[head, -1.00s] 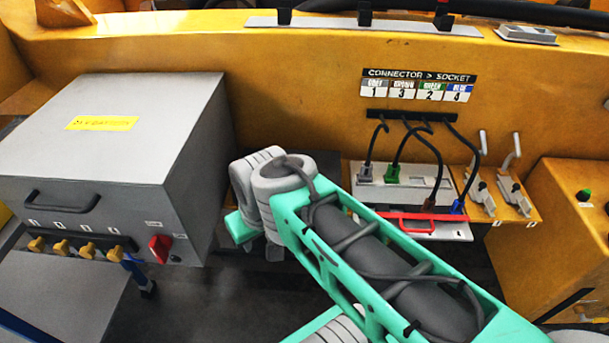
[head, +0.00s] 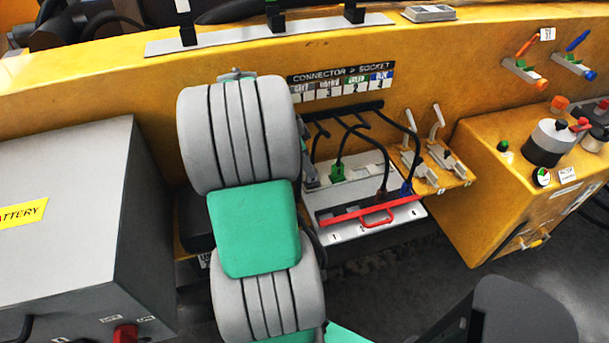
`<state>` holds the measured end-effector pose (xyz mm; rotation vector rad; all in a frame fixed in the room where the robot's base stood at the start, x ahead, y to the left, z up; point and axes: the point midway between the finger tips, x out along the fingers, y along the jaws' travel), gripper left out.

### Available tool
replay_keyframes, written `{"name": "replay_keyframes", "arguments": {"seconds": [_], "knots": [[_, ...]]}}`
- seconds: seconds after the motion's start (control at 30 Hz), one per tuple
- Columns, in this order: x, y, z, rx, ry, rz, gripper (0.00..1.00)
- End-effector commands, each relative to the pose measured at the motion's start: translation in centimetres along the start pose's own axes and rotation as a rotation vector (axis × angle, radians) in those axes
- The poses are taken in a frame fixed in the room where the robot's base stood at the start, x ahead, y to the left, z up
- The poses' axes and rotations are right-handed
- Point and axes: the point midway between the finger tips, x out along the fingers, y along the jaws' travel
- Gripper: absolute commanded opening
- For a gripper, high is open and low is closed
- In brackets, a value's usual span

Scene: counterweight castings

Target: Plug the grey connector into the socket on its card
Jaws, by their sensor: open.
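The grey connector (head: 310,177) shows only in part at the left end of the white panel, close beside my arm. Its black cable hangs from the dark rail above. The card (head: 341,83), headed "CONNECTOR > SOCKET", is on the yellow wall, with grey leftmost; its small numbers are hard to read now, but earlier grey's read 1. The numbered socket box (head: 350,232) is below the panel, a red bar with a handle (head: 376,217) along it; its socket openings cannot be made out. My arm's grey joints and green link fill the middle; my gripper cannot be seen.
The green connector (head: 337,172), brown connector (head: 381,196) and blue connector (head: 406,188) stand along the white panel with looping cables. Levers (head: 437,152) are to the right, before a yellow cabinet (head: 475,178). A grey battery box (head: 70,210) is at left.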

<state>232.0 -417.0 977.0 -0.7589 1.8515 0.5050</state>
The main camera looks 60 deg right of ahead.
Motion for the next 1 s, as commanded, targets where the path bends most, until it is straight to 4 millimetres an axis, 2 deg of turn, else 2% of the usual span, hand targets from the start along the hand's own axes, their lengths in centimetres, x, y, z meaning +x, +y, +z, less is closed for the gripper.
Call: {"name": "replay_keyframes", "arguments": {"seconds": [0.3,0.57,1.0], "knots": [[5.0,-0.3,0.2,-0.005,-0.002,0.001,0.42],[5.4,-0.3,0.2,-0.006,-0.002,-0.003,0.41],[5.4,-0.3,0.2,-0.007,-0.002,-0.002,0.05]]}}
